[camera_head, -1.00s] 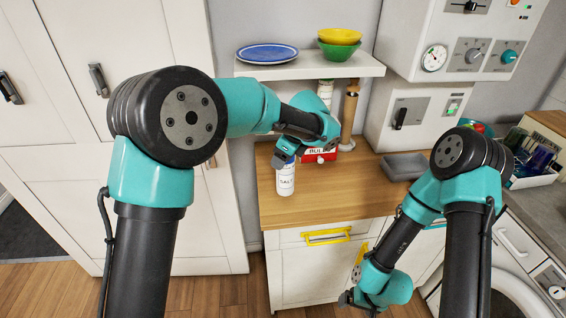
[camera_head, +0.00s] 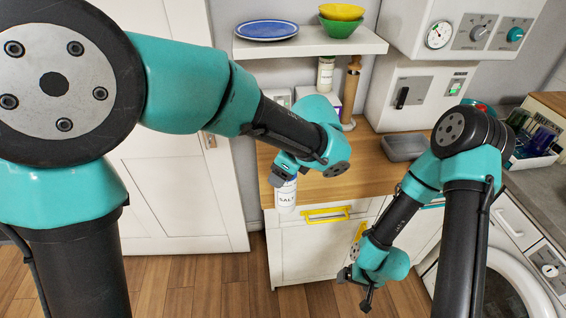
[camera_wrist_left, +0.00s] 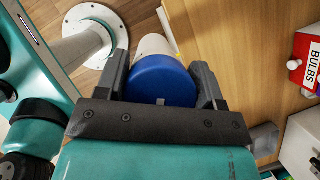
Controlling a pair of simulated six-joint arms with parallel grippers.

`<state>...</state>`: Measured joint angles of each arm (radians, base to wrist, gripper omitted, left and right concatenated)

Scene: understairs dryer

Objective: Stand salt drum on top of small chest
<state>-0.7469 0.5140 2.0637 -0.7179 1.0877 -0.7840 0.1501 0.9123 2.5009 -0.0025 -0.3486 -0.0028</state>
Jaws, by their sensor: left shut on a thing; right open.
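The salt drum (camera_head: 286,195) is a white cylinder labelled SALT, with a blue lid (camera_wrist_left: 162,80) in the left wrist view. My left gripper (camera_head: 284,174) is shut on it near the lid, a finger on each side. The drum looks upright, at or just beyond the front edge of the wooden worktop. In the left wrist view a small white and red box (camera_wrist_left: 308,62) labelled BULBS, with a knob, is apparently the small chest. My right gripper (camera_head: 366,296) is open and empty, low in front of the cabinet.
The wooden worktop (camera_head: 345,190) tops a white cabinet with a yellow handle (camera_head: 326,214). A shelf (camera_head: 300,47) with a blue plate and bowls overhangs the back.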

